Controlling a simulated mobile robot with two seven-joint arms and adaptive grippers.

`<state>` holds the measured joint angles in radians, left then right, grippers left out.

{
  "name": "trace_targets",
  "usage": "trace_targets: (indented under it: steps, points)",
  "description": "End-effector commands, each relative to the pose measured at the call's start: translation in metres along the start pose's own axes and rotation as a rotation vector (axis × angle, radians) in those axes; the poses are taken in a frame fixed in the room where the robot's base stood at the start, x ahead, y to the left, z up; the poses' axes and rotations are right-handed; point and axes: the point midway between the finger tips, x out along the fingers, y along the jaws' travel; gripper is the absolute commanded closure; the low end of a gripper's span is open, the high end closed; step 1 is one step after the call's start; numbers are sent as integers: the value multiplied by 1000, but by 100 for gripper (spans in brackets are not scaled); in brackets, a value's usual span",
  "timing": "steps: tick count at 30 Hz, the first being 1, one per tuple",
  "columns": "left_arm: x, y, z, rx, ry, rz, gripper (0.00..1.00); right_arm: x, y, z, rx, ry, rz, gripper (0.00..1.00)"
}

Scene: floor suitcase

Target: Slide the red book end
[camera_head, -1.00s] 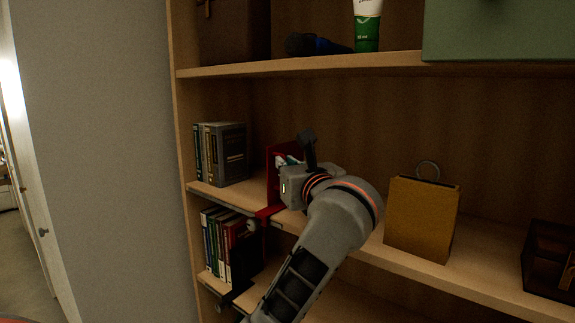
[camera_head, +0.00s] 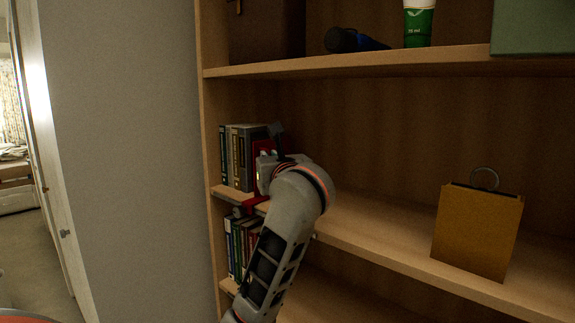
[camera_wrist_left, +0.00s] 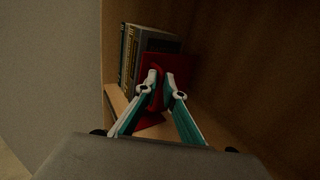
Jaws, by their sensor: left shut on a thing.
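The red book end (camera_head: 262,148) stands upright on the middle shelf, right against the row of books (camera_head: 239,156) at the shelf's left end. It shows more fully in the left wrist view (camera_wrist_left: 178,66), with its red base on the shelf board. My left gripper (camera_head: 266,170) is at the book end, its arm reaching up from below. In the left wrist view, the fingers (camera_wrist_left: 162,88) are closed on the red book end. Much of the book end is hidden behind the gripper in the head view. My right gripper is not in view.
A yellow-brown box-like holder with a ring (camera_head: 476,230) stands on the same shelf to the right. The shelf between it and my gripper is clear. More books (camera_head: 240,245) stand on the shelf below.

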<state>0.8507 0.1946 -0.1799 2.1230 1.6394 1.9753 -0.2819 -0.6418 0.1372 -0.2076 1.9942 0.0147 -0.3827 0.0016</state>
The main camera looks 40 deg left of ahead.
Motion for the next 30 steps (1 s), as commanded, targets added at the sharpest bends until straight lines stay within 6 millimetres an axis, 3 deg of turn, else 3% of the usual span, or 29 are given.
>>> trace_targets:
  steps: [3, 9, 22, 24, 30]
  points:
    - [19, 12, 0, 4, -3, 2, 100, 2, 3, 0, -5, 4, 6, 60]
    - [36, 24, 1, 4, -2, 0, 100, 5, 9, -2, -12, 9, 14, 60]
    - [39, 25, 2, 3, -2, -2, 100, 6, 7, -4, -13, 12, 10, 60]
    - [39, 25, 2, 2, -2, -2, 77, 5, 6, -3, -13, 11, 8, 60]
    - [39, 26, 1, 1, -1, -1, 77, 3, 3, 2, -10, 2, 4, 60]
